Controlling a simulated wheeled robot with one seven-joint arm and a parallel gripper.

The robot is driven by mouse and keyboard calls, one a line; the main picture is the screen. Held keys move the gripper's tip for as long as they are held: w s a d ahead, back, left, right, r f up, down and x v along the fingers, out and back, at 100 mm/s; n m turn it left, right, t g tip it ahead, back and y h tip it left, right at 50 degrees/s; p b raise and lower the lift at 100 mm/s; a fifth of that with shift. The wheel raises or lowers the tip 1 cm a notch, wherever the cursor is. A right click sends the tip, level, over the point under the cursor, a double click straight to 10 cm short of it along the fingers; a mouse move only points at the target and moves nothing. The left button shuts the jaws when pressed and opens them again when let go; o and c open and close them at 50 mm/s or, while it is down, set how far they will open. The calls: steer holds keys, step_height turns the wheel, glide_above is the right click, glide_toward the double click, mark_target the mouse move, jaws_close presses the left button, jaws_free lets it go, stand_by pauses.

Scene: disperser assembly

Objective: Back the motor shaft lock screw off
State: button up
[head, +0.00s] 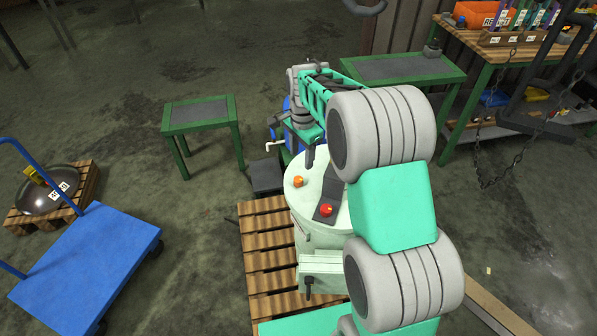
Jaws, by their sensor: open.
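A pale green round machine body (326,228) stands on a wooden pallet, with an orange knob (298,181) and a red button (326,210) on top. A blue unit (293,138), perhaps the motor, sits behind it, partly covered by my arm. A white bent handle or pipe (275,145) sticks out at its left. I cannot make out the shaft lock screw at this size.
My arm hides the machine's right side. The pallet (268,262) shows at its left. A small green-framed table (200,113) stands behind left, another (405,68) behind right. A blue cart (90,265) stands left. A workbench (480,45) and hanging chains (497,140) are at right.

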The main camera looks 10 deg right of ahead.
mark_target(298, 179)
steer(key=w+f+m, duration=0.1)
steer(key=f, duration=0.1)
steer(key=w+f+m, duration=0.1)
steer(key=w+f, duration=0.1)
steer(key=w+f+m, duration=0.1)
steer(key=f, duration=0.2)
steer(key=shift+w+d+m+g, duration=0.1)
steer(key=shift+w+m+g, duration=0.2)
steer(key=shift+m, duration=0.1)
step_height(298, 179, down, 8)
steer(key=shift+r+p, duration=0.1)
steer(key=shift+p, duration=0.8)
steer(key=shift+c, duration=0.5)
jaws_close()
